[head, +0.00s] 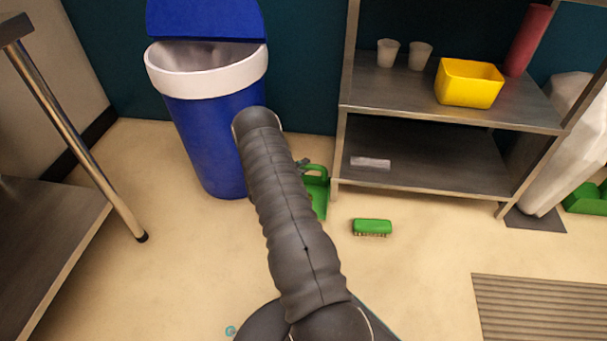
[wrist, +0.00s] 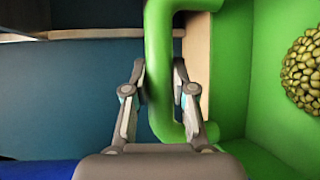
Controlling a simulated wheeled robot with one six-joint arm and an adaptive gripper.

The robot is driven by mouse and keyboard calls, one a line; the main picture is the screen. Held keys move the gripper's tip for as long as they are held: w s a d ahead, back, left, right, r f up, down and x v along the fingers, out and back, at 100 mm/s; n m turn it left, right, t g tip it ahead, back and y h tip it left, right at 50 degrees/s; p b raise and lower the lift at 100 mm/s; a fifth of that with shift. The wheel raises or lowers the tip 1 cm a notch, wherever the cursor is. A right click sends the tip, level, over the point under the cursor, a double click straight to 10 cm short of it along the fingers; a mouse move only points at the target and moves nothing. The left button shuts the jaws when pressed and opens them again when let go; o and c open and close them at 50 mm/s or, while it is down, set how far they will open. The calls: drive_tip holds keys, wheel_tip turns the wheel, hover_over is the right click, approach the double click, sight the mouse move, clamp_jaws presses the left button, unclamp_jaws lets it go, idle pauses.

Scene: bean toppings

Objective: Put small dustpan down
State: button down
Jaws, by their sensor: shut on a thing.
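The small green dustpan (head: 317,188) is beside the blue bin, left of the shelf's front leg, partly hidden by my arm. My gripper (wrist: 160,88) is shut on the dustpan's handle, with one finger on each side of the green bar. In the wrist view the dustpan's green pan (wrist: 238,70) fills the right side, with a clump of yellow-green beans (wrist: 303,68) against it. In the head view only a little of my gripper (head: 303,164) shows past the arm. I cannot tell whether the dustpan touches the floor.
A blue bin (head: 208,140) with a white rim and raised lid stands left of my arm. A metal shelf (head: 440,95) stands at right. A green brush (head: 372,227) lies on the floor. A floor grate (head: 540,306) is at lower right. Open floor (head: 420,270) lies in front.

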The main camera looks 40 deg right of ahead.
wheel_tip(320, 180, down, 3)
drive_tip(key=shift+f+b, duration=0.2)
drive_tip(key=shift+b, duration=0.1)
drive_tip(key=c, duration=1)
unclamp_jaws()
drive_tip(key=shift+o, duration=0.2)
